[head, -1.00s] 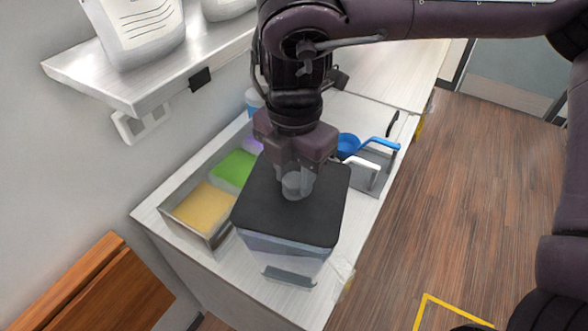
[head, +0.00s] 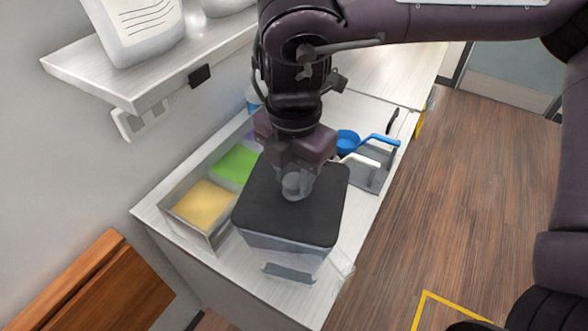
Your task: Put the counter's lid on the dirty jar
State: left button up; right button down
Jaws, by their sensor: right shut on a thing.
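A black square lid (head: 270,215) with a rounded clear or grey knob (head: 295,187) sits over a clear, square-sided jar (head: 285,252) at the front of the counter. The lid looks level and its edges line up with the jar's walls. I cannot tell from this angle whether it is fully seated, nor see any dirt in the jar. My right gripper (head: 292,181) comes down from above and is shut on the lid's knob. The gripper hides part of the lid's far side. My left gripper is not in view.
A tray of yellow (head: 202,204) and green (head: 236,165) contents stands left of the jar. Behind it on the right are a blue scoop (head: 348,142) and a grey bin (head: 370,172). A shelf (head: 150,80) with white containers juts from the wall at upper left.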

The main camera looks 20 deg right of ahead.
jog(key=shift+f, duration=0.8)
dwell(0.9)
jog(key=c, duration=0.9)
grip_release()
jog(key=shift+o, duration=0.2)
jog(key=o, duration=0.4)
jog(key=shift+r, duration=0.15)
notch_tip(320, 180, up, 4)
jog(key=p, duration=0.4)
jog(key=shift+r, duration=1.35)
